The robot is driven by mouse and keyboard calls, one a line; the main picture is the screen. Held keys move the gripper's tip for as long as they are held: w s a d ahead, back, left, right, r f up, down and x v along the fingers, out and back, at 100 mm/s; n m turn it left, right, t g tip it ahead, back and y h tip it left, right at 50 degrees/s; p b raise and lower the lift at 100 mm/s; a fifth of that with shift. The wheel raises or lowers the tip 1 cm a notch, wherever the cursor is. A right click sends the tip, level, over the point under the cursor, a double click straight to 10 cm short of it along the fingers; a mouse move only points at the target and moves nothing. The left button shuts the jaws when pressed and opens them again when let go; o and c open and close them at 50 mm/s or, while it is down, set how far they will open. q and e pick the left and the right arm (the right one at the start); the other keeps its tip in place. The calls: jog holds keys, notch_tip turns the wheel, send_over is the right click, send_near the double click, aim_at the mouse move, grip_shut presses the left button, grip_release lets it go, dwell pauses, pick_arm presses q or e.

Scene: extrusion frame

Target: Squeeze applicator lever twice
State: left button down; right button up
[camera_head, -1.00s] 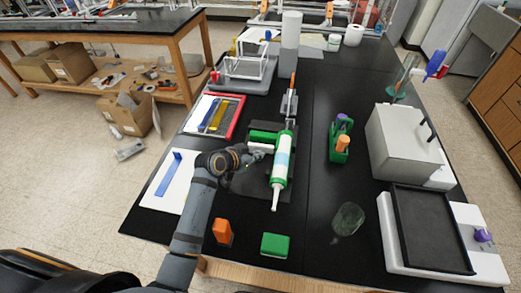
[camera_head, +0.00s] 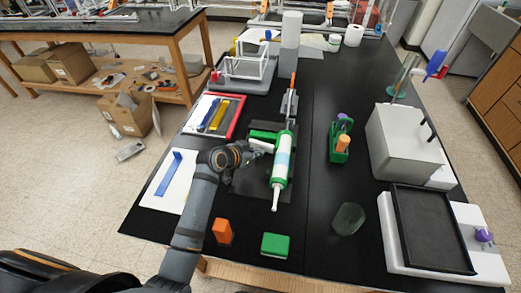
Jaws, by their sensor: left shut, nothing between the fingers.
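The applicator (camera_head: 281,165) is a white and pale-blue tube with green end bands. It lies on a dark mat, its white nozzle (camera_head: 275,200) toward me. A green part (camera_head: 262,136) sticks out to its left near the far end; it may be the lever. My left gripper (camera_head: 262,149) is shut and empty just left of the tube, close to the near side of that green part. I cannot tell whether it touches the part. My right gripper is out of view.
An orange block (camera_head: 222,231) and a green block (camera_head: 275,245) stand near the front edge. A green holder (camera_head: 340,148) is to the right. A red-rimmed tray (camera_head: 214,117) and a white sheet with a blue strip (camera_head: 167,175) lie to the left. A black tray (camera_head: 431,229) is at right.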

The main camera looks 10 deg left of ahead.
pick_arm(q)
jog(key=shift+w+r, duration=0.1)
jog(key=shift+w, duration=0.3)
dwell(0.3)
jog(key=shift+s, duration=0.1)
jog(key=shift+s+d+p, duration=0.1)
jog(key=shift+s+p, duration=0.65)
jog(key=shift+s, duration=0.55)
jog(key=shift+s, duration=0.3)
jog(key=s+p, duration=0.2)
jog(key=s, duration=0.1)
jog(key=shift+s, duration=0.75)
